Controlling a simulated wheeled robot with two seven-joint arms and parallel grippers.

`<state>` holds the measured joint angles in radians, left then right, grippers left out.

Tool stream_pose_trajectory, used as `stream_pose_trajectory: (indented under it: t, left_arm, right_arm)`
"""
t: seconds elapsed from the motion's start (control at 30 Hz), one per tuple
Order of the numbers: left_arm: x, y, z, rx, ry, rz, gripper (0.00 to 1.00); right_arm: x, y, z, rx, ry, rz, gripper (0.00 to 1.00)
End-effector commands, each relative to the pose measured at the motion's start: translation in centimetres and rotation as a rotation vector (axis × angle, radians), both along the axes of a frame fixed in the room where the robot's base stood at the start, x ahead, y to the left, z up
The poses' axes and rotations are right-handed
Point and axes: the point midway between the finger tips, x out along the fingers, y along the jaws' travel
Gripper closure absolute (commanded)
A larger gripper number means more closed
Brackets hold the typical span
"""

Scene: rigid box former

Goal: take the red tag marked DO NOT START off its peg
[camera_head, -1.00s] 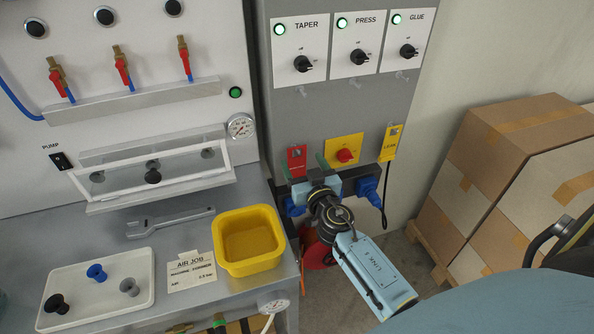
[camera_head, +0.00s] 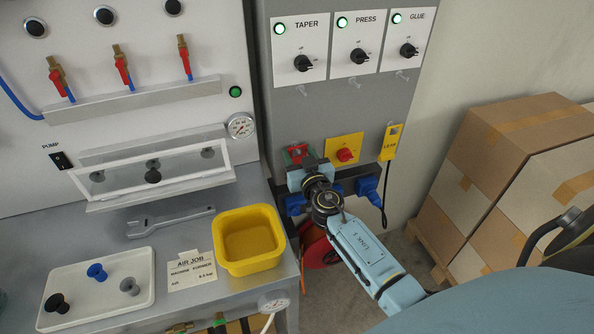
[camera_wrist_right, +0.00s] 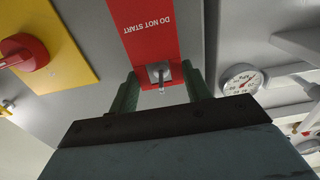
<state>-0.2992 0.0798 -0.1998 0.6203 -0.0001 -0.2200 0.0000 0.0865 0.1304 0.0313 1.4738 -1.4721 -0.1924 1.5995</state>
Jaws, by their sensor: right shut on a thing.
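The red tag (camera_head: 298,149) is on the grey cabinet front, left of the yellow plate with the red knob. In the right wrist view the tag (camera_wrist_right: 148,28) shows DO NOT START upside down, with a metal peg (camera_wrist_right: 160,76) at its holed end. My right gripper (camera_head: 299,156) is at the tag, its green fingers on either side. In the wrist view the right gripper (camera_wrist_right: 162,88) is shut on the tag's holed end, around the peg. The gripper hides most of the tag in the head view. My left gripper is not in view.
A yellow plate with a red knob (camera_head: 345,155) and a yellow tag (camera_head: 391,142) are right of the gripper. Blue plugs (camera_head: 367,188) sit below. A pressure gauge (camera_head: 240,126) is to the left, above a yellow bin (camera_head: 221,262). Cardboard boxes (camera_head: 520,150) stand at right.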

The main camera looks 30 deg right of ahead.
Motion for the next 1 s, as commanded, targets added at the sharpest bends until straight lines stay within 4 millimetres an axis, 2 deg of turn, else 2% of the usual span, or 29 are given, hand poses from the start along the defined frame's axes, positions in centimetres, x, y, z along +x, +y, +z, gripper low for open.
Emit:
stream_pose_trajectory:
  t: [0.33, 0.57, 0.77, 1.0]
  left_arm:
    - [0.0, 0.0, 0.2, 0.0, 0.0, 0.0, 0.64]
    - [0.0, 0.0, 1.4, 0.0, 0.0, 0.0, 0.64]
    - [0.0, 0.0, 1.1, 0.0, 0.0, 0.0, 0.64]
    - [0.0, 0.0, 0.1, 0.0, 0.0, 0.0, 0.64]
  right_arm:
    - [0.0, 0.0, 0.2, 0.001, 0.0, 0.0, 0.84]
    - [-0.2, 0.1, 1.9, 0.002, 0.0, 0.001, 0.84]
    - [-4.4, 1.1, 1.3, 0.003, 0.001, 0.0, 0.84]
    - [-10.9, 2.7, 1.2, 0.005, 0.002, 0.0, 0.84]
